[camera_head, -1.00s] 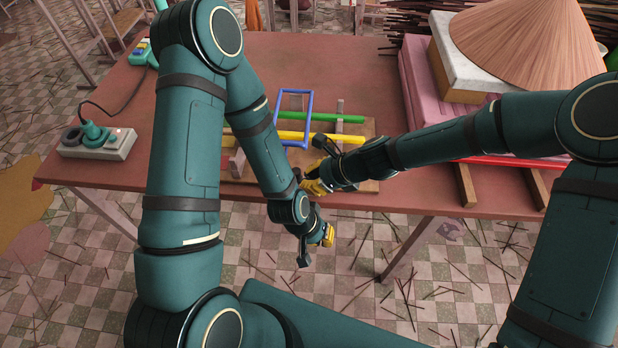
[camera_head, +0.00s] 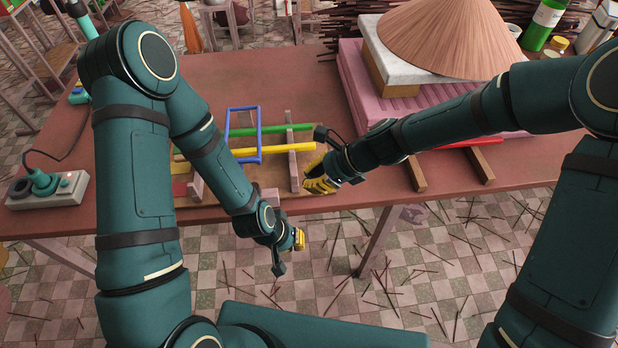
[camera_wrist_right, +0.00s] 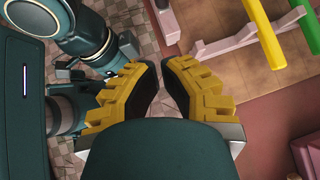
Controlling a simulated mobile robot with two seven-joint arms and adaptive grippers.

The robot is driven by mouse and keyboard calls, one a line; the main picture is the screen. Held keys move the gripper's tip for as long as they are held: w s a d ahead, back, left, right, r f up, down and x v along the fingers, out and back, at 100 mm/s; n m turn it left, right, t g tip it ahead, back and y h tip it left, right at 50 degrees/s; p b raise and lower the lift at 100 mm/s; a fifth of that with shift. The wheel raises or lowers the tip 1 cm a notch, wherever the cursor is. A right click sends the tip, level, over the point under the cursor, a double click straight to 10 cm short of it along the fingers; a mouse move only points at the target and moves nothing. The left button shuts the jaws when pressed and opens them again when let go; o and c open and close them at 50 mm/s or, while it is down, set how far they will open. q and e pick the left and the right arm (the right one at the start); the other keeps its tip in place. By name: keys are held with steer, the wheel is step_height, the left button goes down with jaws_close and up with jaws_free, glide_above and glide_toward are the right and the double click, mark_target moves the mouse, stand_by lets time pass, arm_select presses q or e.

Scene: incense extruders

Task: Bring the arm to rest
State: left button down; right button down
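My left gripper (camera_head: 299,239), with yellow fingers, hangs past the table's front edge, over the tiled floor. Its fingertips are too small to read, and I see nothing held. My right gripper (camera_head: 318,178) is near the front right of the wooden board, beside the board's right wooden support (camera_head: 294,172). In the right wrist view, the right gripper's yellow fingers (camera_wrist_right: 160,68) lean toward each other with a narrow gap and nothing between them. Both my arms are bent at the elbow. My left arm partly hides the board.
The wooden board carries a yellow bar (camera_head: 280,149), a green bar (camera_head: 268,131) and a blue frame (camera_head: 231,110). A straw hat (camera_head: 440,38) rests on a white slab above a pink stack (camera_head: 357,88). A grey control box (camera_head: 66,192) sits at left. The table's right front is partly clear.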

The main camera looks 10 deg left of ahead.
stand_by(0.3)
steer(key=s+d+f+n+t+h, duration=0.1)
steer(key=s+d+f+n+h, duration=0.1)
steer(key=s+d+f+n, duration=0.2)
steer(key=s+d+f+n+t+h+b, duration=0.1)
steer(key=s+d+f+n+h, duration=0.2)
steer(key=d+f+n, duration=0.8)
step_height(320, 180, down, 3)
steer(key=shift+s+d+f, duration=0.15)
steer(key=shift+s+d, duration=0.7)
steer(key=shift+s, duration=0.15)
